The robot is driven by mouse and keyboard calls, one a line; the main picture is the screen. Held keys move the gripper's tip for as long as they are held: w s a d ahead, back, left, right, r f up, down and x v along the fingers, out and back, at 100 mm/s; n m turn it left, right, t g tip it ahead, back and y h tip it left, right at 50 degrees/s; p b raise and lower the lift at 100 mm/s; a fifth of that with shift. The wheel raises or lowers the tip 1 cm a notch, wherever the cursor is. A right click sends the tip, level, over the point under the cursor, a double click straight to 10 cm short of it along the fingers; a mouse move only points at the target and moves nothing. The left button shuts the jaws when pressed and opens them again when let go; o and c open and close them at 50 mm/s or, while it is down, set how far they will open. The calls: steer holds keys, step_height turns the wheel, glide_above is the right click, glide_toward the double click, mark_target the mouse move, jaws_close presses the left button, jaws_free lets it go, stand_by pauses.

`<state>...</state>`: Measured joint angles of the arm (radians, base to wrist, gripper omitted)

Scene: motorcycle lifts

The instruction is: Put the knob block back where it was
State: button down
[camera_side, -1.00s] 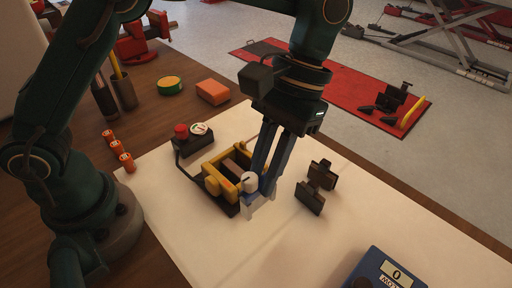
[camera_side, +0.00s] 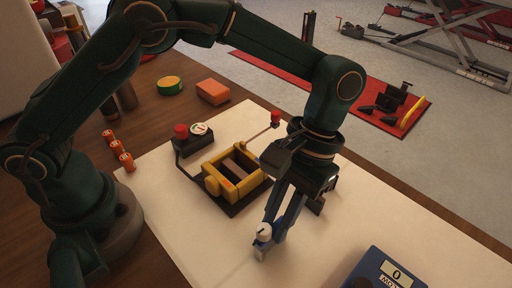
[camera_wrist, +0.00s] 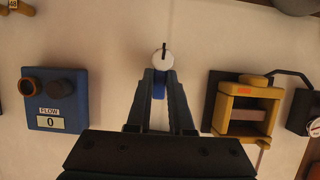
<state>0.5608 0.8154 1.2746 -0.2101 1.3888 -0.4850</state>
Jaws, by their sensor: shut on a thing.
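The knob block, a white round knob (camera_side: 264,232) on a blue body, is between the fingertips of my gripper (camera_side: 272,228). My gripper is shut on it. In the wrist view the white knob (camera_wrist: 162,59) with a dark line sticks out past the fingertips, and part of its blue body (camera_wrist: 159,89) shows between them. It is over the pale mat, in front of the yellow frame (camera_side: 211,171) and apart from it. I cannot tell whether it touches the mat. The yellow frame on its black base also shows in the wrist view (camera_wrist: 232,103).
A blue flow meter (camera_side: 372,272) stands at the front right; it shows left in the wrist view (camera_wrist: 57,98). A dark box with a red button (camera_side: 181,130) and a red-tipped rod (camera_side: 275,116) stand behind the frame. Dark brown blocks (camera_side: 317,204) are partly hidden behind my gripper.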

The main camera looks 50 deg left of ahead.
steer(key=c, duration=0.8)
jaws_free()
steer(key=shift+f, duration=0.1)
steer(key=w+a+r+t+h, duration=0.1)
steer(key=w+a+r, duration=0.1)
steer(key=r, duration=0.4)
steer(key=w+a+r+t, duration=0.1)
steer(key=w+a+r, duration=0.1)
steer(key=r, duration=0.4)
steer(key=s+a+t, duration=0.4)
steer(key=a, duration=0.3)
steer(key=s+a+t+y, duration=0.1)
steer(key=s+a+t, duration=0.3)
steer(key=a, duration=0.3)
steer(key=shift+s+a+f, duration=0.4)
